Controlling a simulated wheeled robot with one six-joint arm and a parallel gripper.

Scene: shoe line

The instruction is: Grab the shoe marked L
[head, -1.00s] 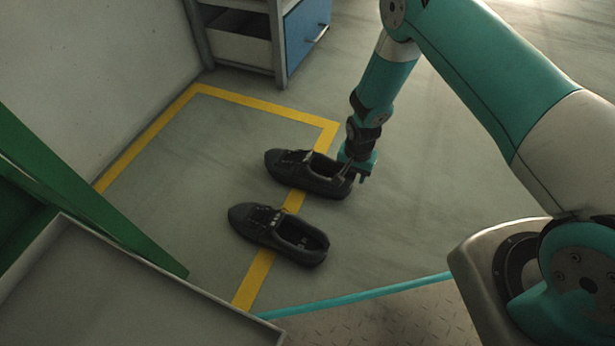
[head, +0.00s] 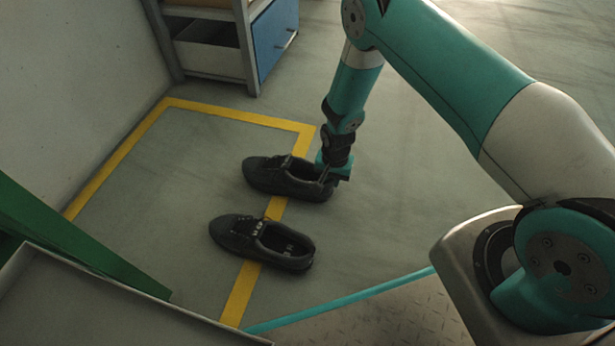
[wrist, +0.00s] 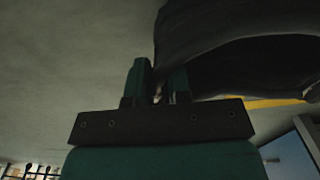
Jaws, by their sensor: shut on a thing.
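Two black lace-up shoes show in the head view, toes to the left. My gripper (head: 325,173) is at the heel end of the far shoe (head: 272,176), shut on its rim. In the wrist view the dark shoe (wrist: 215,35) fills the upper right, and my gripper's two fingers (wrist: 158,88) stand close together at its edge. The near shoe (head: 240,238) lies apart from it, across the yellow line, with small pale marks inside that are too small to read. I see no readable L on either shoe. Whether the held shoe touches the floor, I cannot tell.
A yellow floor line (head: 238,295) runs beneath the shoes. A grey-rimmed tray (head: 110,290) and a green beam (head: 75,240) are at lower left. A shelf unit with a blue drawer (head: 275,40) stands at the back. The floor to the right is clear.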

